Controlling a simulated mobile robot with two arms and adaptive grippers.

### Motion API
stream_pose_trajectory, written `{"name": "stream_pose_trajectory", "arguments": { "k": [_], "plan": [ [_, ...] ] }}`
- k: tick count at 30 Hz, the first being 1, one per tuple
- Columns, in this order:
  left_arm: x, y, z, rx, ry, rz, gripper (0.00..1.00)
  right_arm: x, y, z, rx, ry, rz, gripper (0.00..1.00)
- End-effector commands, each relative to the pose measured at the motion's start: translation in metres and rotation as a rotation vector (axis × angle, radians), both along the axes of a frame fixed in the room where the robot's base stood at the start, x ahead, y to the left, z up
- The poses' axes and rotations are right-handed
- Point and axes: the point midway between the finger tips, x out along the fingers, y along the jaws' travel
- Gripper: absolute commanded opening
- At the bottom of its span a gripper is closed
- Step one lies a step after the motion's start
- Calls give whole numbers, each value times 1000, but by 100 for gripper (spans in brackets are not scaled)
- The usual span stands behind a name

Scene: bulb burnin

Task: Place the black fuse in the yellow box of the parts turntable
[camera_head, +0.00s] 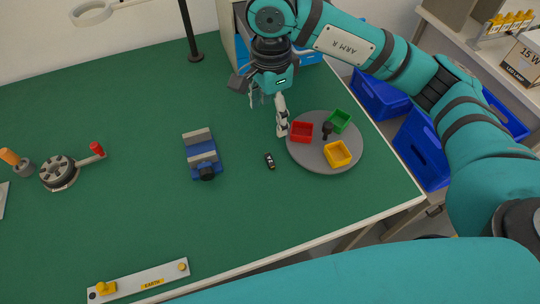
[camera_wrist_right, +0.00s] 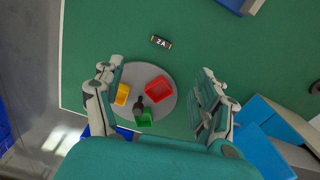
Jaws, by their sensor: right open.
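The black fuse (camera_head: 269,160) lies on the green table, left of the turntable. In the right wrist view the fuse (camera_wrist_right: 161,42) shows a "2A" label. The grey round turntable (camera_head: 313,160) carries a yellow box (camera_head: 338,154), a red box (camera_head: 301,132), a green box (camera_head: 341,121) and a dark knob in the middle. The yellow box (camera_wrist_right: 122,94) looks empty. My right gripper (camera_head: 267,115) is open and empty above the table, behind the fuse and beside the turntable; its fingers frame the turntable in the wrist view (camera_wrist_right: 158,95). My left gripper is not in view.
A blue vise (camera_head: 203,157) stands left of the fuse. Further left are a round grey fixture (camera_head: 58,172) with a red-ended lever and an orange-handled tool (camera_head: 14,160). An EARTH bar (camera_head: 140,281) lies at the front edge. Blue bins (camera_head: 380,95) stand beyond the table's right edge.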

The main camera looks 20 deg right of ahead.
Motion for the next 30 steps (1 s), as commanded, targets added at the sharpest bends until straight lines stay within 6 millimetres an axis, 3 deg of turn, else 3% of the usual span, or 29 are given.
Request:
{"name": "stream_pose_trajectory", "arguments": {
  "k": [7,21,30],
  "plan": [
    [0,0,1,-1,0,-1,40,-3,0,-5,-4,4,-139,73],
    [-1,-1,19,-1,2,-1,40,-3,0,-100,-3,5,-137,73],
    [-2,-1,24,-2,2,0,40,-2,0,-124,-3,3,-136,73]
  ]
}}
